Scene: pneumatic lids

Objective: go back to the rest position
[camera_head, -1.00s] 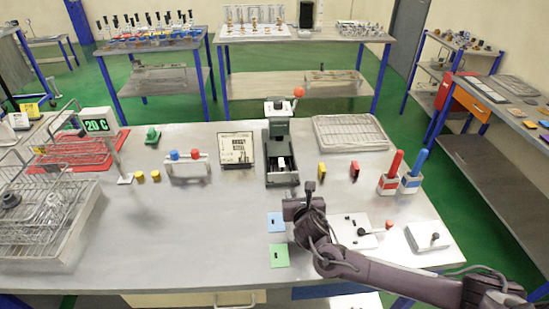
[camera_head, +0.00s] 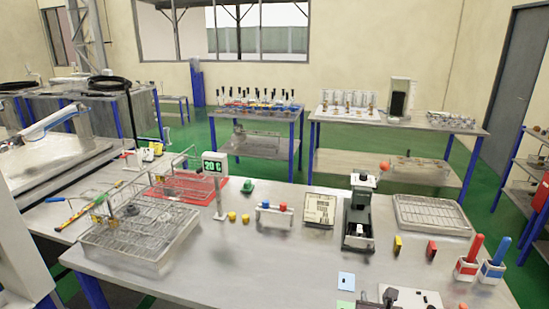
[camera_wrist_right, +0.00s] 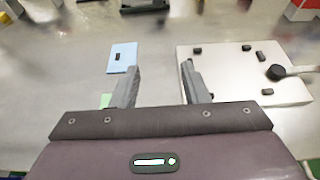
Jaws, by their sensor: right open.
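My right gripper (camera_head: 388,299) shows at the bottom edge of the head view, low over the front of the bench (camera_head: 250,268); most of its arm is out of frame. In the right wrist view the two fingers of the gripper (camera_wrist_right: 158,80) are apart with nothing between them. A light blue card (camera_wrist_right: 122,58) lies left of the fingers, and a white plate (camera_wrist_right: 235,80) with black pegs and a dark knob (camera_wrist_right: 277,72) lies to their right. My left gripper is in neither view.
A dark green press (camera_head: 357,215) with a red ball handle stands behind the gripper. A wire tray (camera_head: 432,215) and red and blue handled holders (camera_head: 467,266) stand to the right. A wire basket (camera_head: 140,235) sits at the left. Bare bench lies at front left.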

